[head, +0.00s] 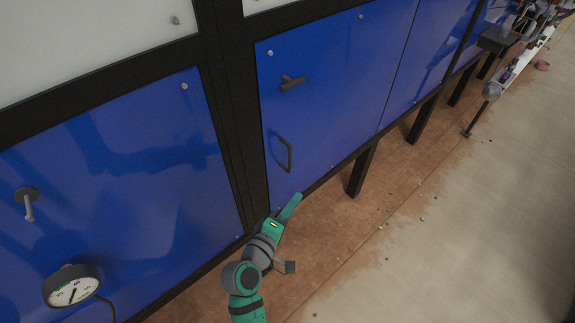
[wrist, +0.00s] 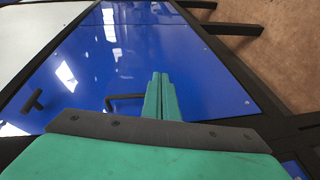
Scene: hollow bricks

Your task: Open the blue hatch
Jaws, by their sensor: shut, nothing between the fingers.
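The blue hatch (head: 330,100) is a flat panel in a dark frame, and it looks closed. It has a dark T-shaped latch (head: 292,82) in its upper part and a dark bar handle (head: 284,153) below. My gripper (head: 297,198) is in front of the hatch's lower edge, below the bar handle. In the wrist view the green fingers (wrist: 159,77) lie together with nothing between them. There the bar handle (wrist: 122,98) shows just left of the fingers, partly hidden, and the latch (wrist: 33,101) is farther left. I cannot tell whether the fingers touch the panel.
Another blue panel (head: 110,170) on the left has a dark handle (head: 28,203) and a round gauge (head: 73,287). Dark legs (head: 362,170) stand under the frame. The concrete floor (head: 440,230) at right is mostly clear. Machinery (head: 520,45) stands at the far right.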

